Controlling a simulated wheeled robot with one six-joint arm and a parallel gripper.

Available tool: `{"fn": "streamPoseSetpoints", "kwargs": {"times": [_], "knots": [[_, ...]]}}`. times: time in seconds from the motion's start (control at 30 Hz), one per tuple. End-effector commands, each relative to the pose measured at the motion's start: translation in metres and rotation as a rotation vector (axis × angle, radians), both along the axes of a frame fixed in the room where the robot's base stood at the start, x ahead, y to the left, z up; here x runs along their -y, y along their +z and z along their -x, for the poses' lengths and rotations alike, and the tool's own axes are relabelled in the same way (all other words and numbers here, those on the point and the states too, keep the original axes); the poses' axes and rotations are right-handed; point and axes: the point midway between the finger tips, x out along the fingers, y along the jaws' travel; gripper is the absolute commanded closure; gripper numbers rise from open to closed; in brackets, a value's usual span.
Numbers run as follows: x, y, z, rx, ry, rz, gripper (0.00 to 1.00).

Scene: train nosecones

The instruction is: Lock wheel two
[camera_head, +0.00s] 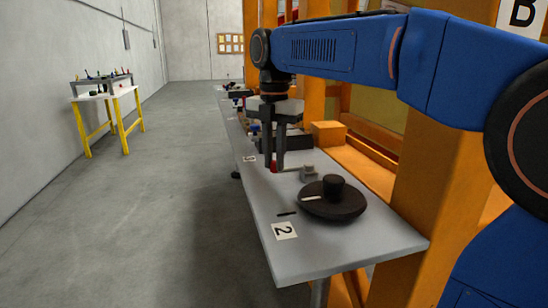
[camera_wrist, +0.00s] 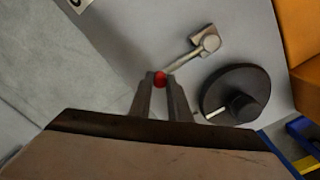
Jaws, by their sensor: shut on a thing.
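Wheel two is a black disc with a raised hub (camera_head: 345,208) on the grey bench beside the "2" label (camera_head: 284,231). It also shows in the wrist view (camera_wrist: 222,87). A white mark on it points left, toward a short black line on the bench. Beyond the wheel is a small grey lock block (camera_head: 309,174), also in the wrist view (camera_wrist: 207,41). A thin metal lever (camera_wrist: 181,62) runs from it to a red knob (camera_wrist: 160,78). My gripper (camera_head: 273,166) points down with its fingertips closed around the red knob. The fingers partly hide the knob.
The grey bench (camera_head: 262,200) runs away along orange posts on the right. The floor at left is clear up to a yellow-legged table (camera_head: 105,95).

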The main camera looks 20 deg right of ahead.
Motion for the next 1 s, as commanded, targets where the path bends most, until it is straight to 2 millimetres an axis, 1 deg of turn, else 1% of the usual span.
{"fn": "streamPoseSetpoints", "kwargs": {"times": [0.17,0.2,0.23,0.27,0.53,0.67,0.77,1.0], "knots": [[0.000,0.000,0.001,-0.002,0.000,0.001,1.00],[0.000,0.000,0.001,-0.001,0.000,0.000,0.74],[0.000,0.000,0.001,-0.001,0.000,0.000,0.67],[0.000,0.000,0.001,-0.001,0.000,0.000,0.64],[0.000,0.000,0.000,-0.001,-0.001,0.000,0.64],[0.000,0.007,0.000,0.000,-0.001,0.000,0.64],[0.000,0.019,0.000,0.000,-0.001,0.000,0.64],[0.000,0.065,-0.001,0.002,-0.001,-0.001,0.64]]}}
